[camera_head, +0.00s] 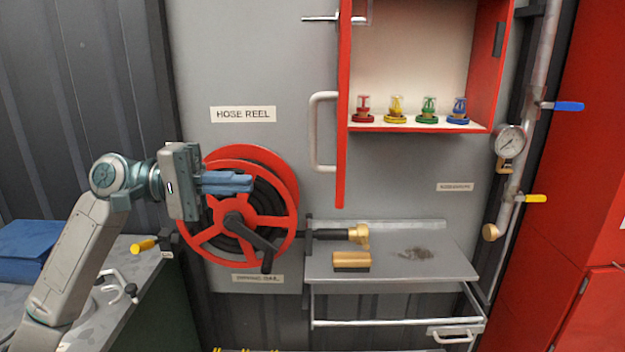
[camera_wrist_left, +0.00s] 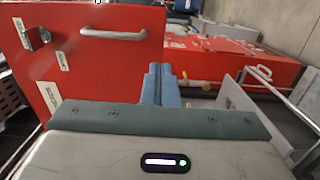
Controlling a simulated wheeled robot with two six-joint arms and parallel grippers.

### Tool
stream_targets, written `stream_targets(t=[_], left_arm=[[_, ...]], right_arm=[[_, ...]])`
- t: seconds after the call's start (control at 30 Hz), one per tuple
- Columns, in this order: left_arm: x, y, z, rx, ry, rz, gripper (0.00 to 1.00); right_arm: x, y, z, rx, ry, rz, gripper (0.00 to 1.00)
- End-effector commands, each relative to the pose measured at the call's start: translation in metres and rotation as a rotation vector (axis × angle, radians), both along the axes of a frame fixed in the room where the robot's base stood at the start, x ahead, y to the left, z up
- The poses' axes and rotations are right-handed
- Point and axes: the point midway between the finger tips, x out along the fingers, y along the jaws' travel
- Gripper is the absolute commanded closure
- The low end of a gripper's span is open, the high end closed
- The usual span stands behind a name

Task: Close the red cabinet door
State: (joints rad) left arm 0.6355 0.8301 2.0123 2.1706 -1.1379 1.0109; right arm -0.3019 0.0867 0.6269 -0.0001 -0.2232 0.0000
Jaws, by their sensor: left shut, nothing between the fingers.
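The red cabinet door (camera_head: 342,110) stands open, seen almost edge-on in the head view and sticking out toward me from the left side of the red cabinet (camera_head: 487,65). Its pale handle (camera_head: 316,130) is on the door's left face. In the left wrist view a red panel with a pale handle (camera_wrist_left: 113,34) fills the upper left and looks like this door (camera_wrist_left: 95,65). My left gripper (camera_head: 250,182) is shut and empty, with blue fingers (camera_wrist_left: 160,85), left of the door and in front of the hose reel, apart from the handle. My right gripper is not in view.
The hose reel (camera_head: 225,160) is on the grey wall panel. Several coloured valves (camera_head: 396,110) stand inside the cabinet. Below are a grey shelf (camera_head: 430,262) with a brass nozzle (camera_head: 358,236) and an open drawer (camera_head: 395,322). Pipes with a gauge (camera_head: 510,142) run at the right.

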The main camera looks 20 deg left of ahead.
Motion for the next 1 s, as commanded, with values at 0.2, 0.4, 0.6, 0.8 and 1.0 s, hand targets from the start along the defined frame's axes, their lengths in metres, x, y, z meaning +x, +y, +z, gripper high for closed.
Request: stream_targets(t=[0.2, 0.4, 0.6, 0.8, 1.0], left_arm=[[0.005, -0.029, 0.005, -0.005, -0.001, -0.003, 1.00], [0.011, -0.054, 0.004, -0.004, -0.001, -0.001, 1.00], [0.016, -0.078, 0.004, -0.005, 0.000, -0.001, 1.00], [0.021, -0.099, 0.004, -0.005, 0.000, 0.001, 1.00], [0.024, -0.112, 0.002, -0.003, 0.000, 0.001, 1.00]], right_arm=[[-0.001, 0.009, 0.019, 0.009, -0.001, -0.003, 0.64], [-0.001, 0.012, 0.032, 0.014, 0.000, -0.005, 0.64], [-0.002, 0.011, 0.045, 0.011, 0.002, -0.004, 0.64], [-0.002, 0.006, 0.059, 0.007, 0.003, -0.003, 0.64], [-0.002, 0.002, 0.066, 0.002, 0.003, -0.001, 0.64]])
